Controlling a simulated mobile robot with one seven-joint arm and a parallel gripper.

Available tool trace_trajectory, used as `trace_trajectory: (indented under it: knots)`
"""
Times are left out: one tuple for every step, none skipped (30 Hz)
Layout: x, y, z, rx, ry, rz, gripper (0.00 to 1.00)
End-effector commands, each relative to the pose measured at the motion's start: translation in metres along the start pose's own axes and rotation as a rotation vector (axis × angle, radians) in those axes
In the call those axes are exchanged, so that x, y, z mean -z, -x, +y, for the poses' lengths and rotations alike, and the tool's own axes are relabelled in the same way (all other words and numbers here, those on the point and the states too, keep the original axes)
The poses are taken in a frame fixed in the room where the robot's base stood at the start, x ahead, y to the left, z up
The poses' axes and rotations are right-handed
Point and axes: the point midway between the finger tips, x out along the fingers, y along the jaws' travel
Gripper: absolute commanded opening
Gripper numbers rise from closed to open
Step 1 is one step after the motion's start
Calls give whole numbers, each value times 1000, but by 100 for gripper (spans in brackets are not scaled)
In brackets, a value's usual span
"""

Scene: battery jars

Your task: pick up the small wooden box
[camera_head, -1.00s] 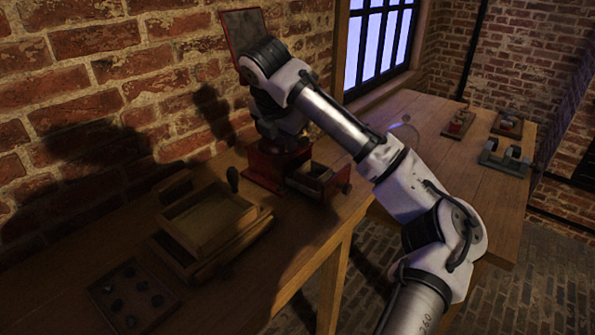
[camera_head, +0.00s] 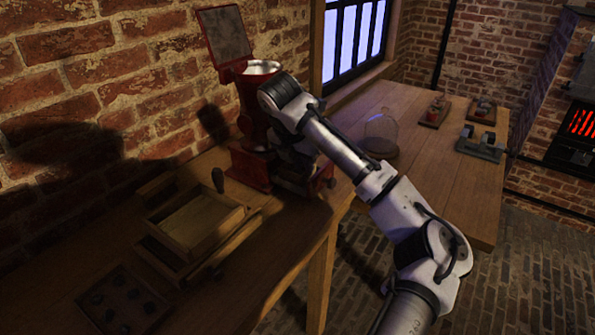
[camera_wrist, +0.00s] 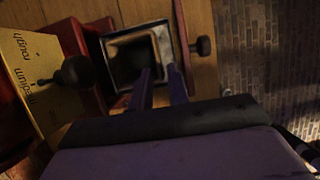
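A small open box (camera_wrist: 117,68) with pale rims and a dark inside shows in the wrist view, with a dark red front and a black knob on its right. It sits at the foot of the red mill (camera_head: 250,165); in the head view my arm mostly covers it. My gripper (camera_wrist: 160,72) reaches over the box's near side, its two dark blue fingers apart with a gap between them. Whether they touch a wall is unclear. A second, larger open wooden box (camera_head: 233,218) stands on a wooden base at left in the head view.
A yellow plate (camera_wrist: 35,75) lettered "medium" and "rough" and a black knob (camera_wrist: 77,70) are close left of my gripper. A dark tray (camera_head: 92,300) of small pieces lies at front left. A glass dome (camera_head: 381,130) stands on the far table.

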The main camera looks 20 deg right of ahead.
Motion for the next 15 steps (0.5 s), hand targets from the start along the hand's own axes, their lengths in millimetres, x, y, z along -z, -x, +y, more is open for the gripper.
trace_trajectory:
  knots:
    - [-1,-5,0,1,-1,2,17]
    - [0,-9,0,3,-1,2,17]
    - [0,-15,1,2,-2,1,17]
    - [0,-20,1,3,-2,2,17]
    - [0,-25,2,1,-2,2,17]
    - [1,-31,2,2,-2,2,17]
    - [1,-35,2,2,-2,2,17]
    - [1,-38,2,0,-3,2,17]
    - [1,-41,2,1,-2,1,17]
    - [1,-43,2,1,-2,0,17]
    - [1,-44,2,1,-2,0,17]
    - [1,-45,2,1,-2,0,17]
    - [1,-45,2,1,-2,-1,17]
    - [1,-45,2,0,-2,-1,17]
    - [1,-45,2,0,-2,-1,17]
